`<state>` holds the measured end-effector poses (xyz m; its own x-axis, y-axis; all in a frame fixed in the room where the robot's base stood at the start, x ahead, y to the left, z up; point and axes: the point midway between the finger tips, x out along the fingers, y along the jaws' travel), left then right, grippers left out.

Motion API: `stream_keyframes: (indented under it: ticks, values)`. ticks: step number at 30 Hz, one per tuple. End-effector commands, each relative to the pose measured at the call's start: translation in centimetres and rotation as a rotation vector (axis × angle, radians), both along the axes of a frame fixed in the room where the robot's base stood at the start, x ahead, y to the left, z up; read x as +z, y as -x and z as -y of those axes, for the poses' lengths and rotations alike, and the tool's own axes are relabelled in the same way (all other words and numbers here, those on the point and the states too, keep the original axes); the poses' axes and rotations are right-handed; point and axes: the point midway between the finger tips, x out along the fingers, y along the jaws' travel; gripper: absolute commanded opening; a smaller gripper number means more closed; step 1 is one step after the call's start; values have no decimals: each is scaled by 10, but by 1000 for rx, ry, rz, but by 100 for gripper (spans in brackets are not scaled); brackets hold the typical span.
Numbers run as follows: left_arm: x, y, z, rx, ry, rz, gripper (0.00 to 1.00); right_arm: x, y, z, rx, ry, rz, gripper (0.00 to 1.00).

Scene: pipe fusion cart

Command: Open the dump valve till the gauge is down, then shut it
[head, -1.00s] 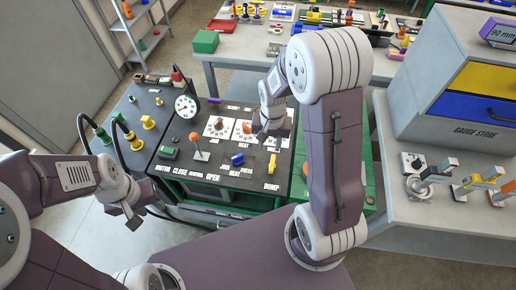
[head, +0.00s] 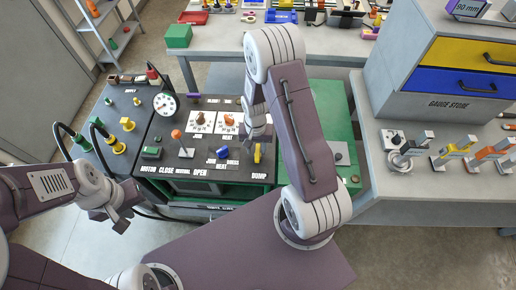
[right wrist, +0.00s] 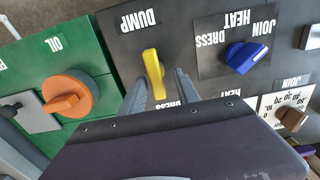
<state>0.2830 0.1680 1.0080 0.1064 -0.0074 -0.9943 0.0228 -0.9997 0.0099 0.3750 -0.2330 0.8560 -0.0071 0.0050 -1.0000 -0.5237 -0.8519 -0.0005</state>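The dump valve is a yellow handle (head: 257,153) above the DUMP label on the dark panel. In the right wrist view the yellow handle (right wrist: 152,72) stands lengthwise near the middle. My right gripper (right wrist: 159,92) is open, its two grey fingers apart on either side of the handle's near end, with no clear contact. In the head view my right arm partly hides this gripper. The round white gauge (head: 165,104) is at the panel's upper left; its reading is too small to tell. My left gripper (head: 122,222) hangs left of the panel, away from it; its finger gap is unclear.
A blue knob (right wrist: 245,57) sits beside the dump handle, and an orange knob (right wrist: 67,98) on the green panel at the other side. The gauge store cabinet (head: 450,80) is at the right.

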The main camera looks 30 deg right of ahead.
Motion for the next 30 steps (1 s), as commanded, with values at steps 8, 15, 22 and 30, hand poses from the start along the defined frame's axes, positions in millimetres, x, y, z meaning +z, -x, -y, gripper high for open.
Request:
stream_keyframes:
  ticks: [8,15,22,30]
  values:
    - [0,0,0,0,0,0,36,6,7,-7,1,7,10,0]
    - [0,0,0,0,0,0,36,7,11,-9,2,8,5,0]
    - [0,0,0,0,0,0,36,7,13,-8,2,8,-1,0]
    - [2,0,0,0,0,0,36,6,13,-9,65,6,-4,0]
